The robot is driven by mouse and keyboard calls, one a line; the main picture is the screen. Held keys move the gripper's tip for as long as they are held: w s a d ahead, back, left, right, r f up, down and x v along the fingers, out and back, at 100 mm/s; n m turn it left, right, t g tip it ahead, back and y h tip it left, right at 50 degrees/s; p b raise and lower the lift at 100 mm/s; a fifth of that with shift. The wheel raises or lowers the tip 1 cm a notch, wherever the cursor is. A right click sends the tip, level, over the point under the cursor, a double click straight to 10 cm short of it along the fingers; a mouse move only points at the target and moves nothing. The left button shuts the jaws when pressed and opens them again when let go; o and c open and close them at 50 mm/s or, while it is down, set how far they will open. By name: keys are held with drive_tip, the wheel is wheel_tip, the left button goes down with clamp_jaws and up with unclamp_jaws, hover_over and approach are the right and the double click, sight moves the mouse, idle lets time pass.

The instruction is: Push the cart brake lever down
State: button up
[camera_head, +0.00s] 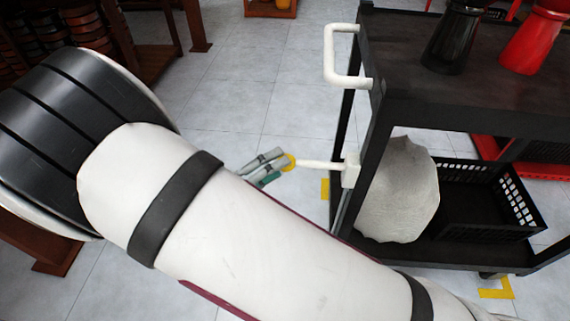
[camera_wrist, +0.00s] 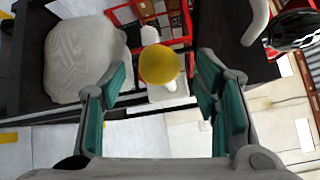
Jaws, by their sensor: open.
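The cart brake lever (camera_head: 320,164) is a short white rod. It sticks out to the left, roughly level, from a white bracket on the black cart's post. Its yellow end knob (camera_wrist: 160,64) shows in the wrist view between my fingertips or just beyond them. My gripper (camera_head: 264,168) is open, with teal pads, right at the knob's left side in the head view. I cannot tell whether a finger touches the knob. My own white arm hides most of the gripper's body.
The black cart (camera_head: 460,108) has a white push handle (camera_head: 332,58) above the lever. Black and red goblet drums (camera_head: 533,42) stand on top. A grey-white sack (camera_head: 398,192) and a black crate (camera_head: 487,200) sit on its lower shelf. Open tiled floor lies left of the cart.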

sight(313, 163)
drive_tip(key=shift+b+x, duration=0.35)
drive_tip(key=shift+x, duration=1.4)
clamp_jaws()
